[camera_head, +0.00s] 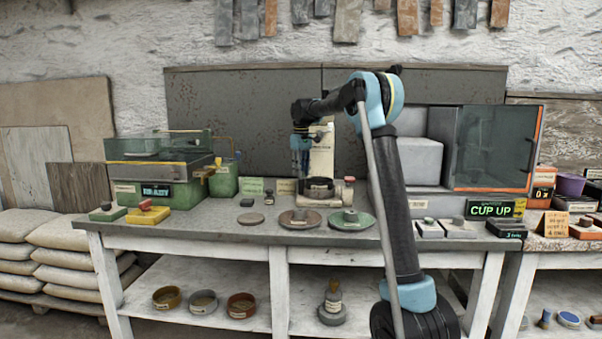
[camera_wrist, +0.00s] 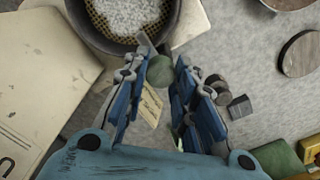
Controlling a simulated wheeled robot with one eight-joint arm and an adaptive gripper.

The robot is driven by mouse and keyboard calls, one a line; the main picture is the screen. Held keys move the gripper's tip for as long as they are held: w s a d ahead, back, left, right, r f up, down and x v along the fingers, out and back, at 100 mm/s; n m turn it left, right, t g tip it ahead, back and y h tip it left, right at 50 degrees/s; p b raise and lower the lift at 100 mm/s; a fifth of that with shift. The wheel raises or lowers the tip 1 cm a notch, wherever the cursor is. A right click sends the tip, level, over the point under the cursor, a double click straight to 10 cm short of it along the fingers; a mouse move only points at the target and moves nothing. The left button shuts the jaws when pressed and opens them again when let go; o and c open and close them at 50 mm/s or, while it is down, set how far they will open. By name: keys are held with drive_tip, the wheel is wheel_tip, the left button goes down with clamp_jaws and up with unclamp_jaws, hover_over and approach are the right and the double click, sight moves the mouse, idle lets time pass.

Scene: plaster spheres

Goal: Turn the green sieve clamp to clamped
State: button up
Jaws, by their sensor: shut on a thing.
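In the wrist view the green clamp knob (camera_wrist: 160,72) sits between the fingertips of my gripper (camera_wrist: 165,66), beside the rim of a dark sieve (camera_wrist: 86,36) holding white lumps on a mesh. My gripper is shut on the knob. A grey lever piece shows between the knob and the sieve; its exact angle is hard to tell. A paper tag (camera_wrist: 151,106) hangs below the knob. In the head view my gripper (camera_head: 300,170) points down at the sieve station (camera_head: 318,188) on the bench; the green clamp cannot be made out there.
Two round dishes, one brown (camera_head: 300,219) and one green (camera_head: 347,221), stand in front of the station. A green machine (camera_head: 160,175) stands left. An open glass-doored cabinet (camera_head: 497,148) and a lit "CUP UP" sign (camera_head: 490,209) are right.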

drive_tip(key=shift+w, duration=0.1)
drive_tip(key=o, duration=1.1)
wheel_tip(320, 180, up, 12)
drive_tip(key=shift+f, duration=0.1)
